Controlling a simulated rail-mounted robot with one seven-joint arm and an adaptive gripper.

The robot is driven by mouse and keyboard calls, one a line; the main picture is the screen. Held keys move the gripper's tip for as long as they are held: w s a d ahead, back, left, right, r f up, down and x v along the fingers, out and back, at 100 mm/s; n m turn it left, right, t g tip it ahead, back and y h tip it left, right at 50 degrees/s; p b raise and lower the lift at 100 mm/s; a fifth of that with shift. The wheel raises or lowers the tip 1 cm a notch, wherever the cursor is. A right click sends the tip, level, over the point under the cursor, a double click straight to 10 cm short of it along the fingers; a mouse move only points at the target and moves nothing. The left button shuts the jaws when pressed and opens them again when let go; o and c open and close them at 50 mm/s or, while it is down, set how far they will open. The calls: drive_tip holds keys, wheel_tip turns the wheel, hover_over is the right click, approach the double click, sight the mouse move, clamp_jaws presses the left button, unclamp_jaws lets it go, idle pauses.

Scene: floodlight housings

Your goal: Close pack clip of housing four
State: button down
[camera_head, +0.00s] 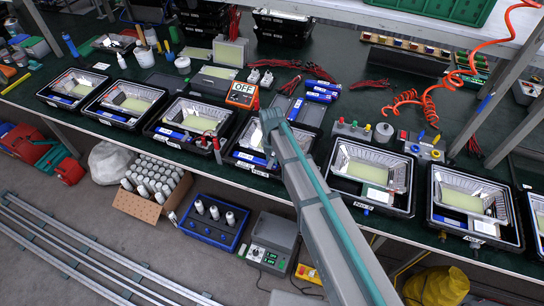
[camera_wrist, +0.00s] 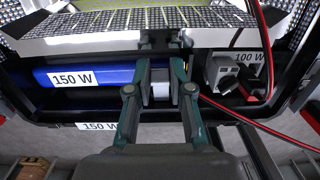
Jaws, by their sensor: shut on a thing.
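Housing four (camera_head: 240,158) is an open black floodlight tray in the middle of the bench, partly behind my arm. In the wrist view a blue pack (camera_wrist: 110,75) labelled 150 W lies along the near side of the housing (camera_wrist: 20,100). My gripper (camera_wrist: 162,72) is over the right end of the pack, its two fingers pointing into the housing. A dark clip (camera_wrist: 161,38) shows at the fingertips, and the fingers are shut on it. The fingers hide much of the clip, so its exact angle cannot be told. In the head view my arm hides the fingertips.
Grey connectors (camera_wrist: 220,72) and a red cable (camera_wrist: 245,117) lie just right of my gripper. Other housings stand on both sides, such as one at right (camera_head: 338,190). An orange meter reading OFF (camera_head: 241,95) stands behind. A coiled red hose (camera_head: 425,100) hangs at right.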

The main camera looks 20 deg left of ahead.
idle(0.4)
drive_tip(key=c, duration=1)
unclamp_jaws()
drive_tip(key=shift+f, duration=0.1)
drive_tip(key=shift+c, duration=0.2)
wheel_tip(320, 180, up, 12)
drive_tip(key=shift+s, duration=0.25)
